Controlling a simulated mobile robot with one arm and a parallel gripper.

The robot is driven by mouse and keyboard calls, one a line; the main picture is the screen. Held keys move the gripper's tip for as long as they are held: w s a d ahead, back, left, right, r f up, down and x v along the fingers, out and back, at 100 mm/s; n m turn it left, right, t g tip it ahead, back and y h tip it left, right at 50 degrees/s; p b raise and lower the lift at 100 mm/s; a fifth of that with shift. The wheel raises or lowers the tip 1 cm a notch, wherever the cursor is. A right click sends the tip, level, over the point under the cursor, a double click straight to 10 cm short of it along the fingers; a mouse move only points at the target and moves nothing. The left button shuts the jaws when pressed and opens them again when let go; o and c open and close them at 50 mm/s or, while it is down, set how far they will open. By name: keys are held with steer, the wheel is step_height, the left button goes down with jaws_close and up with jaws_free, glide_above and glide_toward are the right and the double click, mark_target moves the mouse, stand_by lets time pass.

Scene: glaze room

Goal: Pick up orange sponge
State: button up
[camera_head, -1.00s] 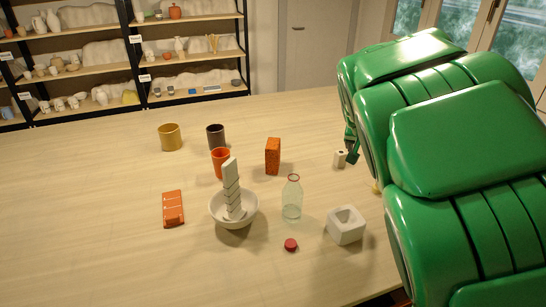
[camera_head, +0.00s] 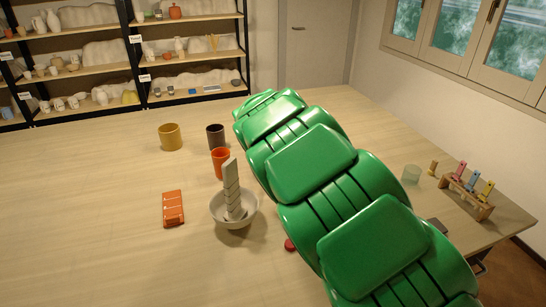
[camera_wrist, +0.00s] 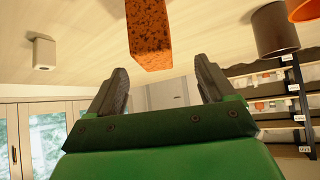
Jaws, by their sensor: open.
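The orange sponge (camera_wrist: 148,34), a speckled upright block, shows in the wrist view at top centre. It stands on the table, and the wrist picture is upside down. My gripper (camera_wrist: 160,68) is open and empty, its two dark fingers set apart. In that view the sponge lies between the finger directions, beyond the tips, with no contact visible. In the head view my green arm hides the sponge and my gripper.
A dark cup (camera_head: 215,136), an orange cup (camera_head: 220,162) and a yellow cup (camera_head: 170,137) stand left of my arm. A white bowl (camera_head: 222,218) holds a tall pale ridged piece. An orange slab (camera_head: 173,208) lies left. A small white block (camera_wrist: 40,52) shows in the wrist view.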

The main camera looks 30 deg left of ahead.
steer(key=shift+w+a+f, duration=0.1)
steer(key=shift+w+f, duration=0.3)
steer(key=shift+w, duration=0.05)
steer(key=shift+w+f, duration=0.95)
steer(key=shift+f, duration=0.3)
steer(key=shift+x, duration=0.95)
steer(key=shift+a, duration=0.1)
steer(key=shift+r, duration=0.1)
steer(key=c, duration=1)
steer(key=shift+r, duration=0.1)
steer(key=shift+c, duration=0.2)
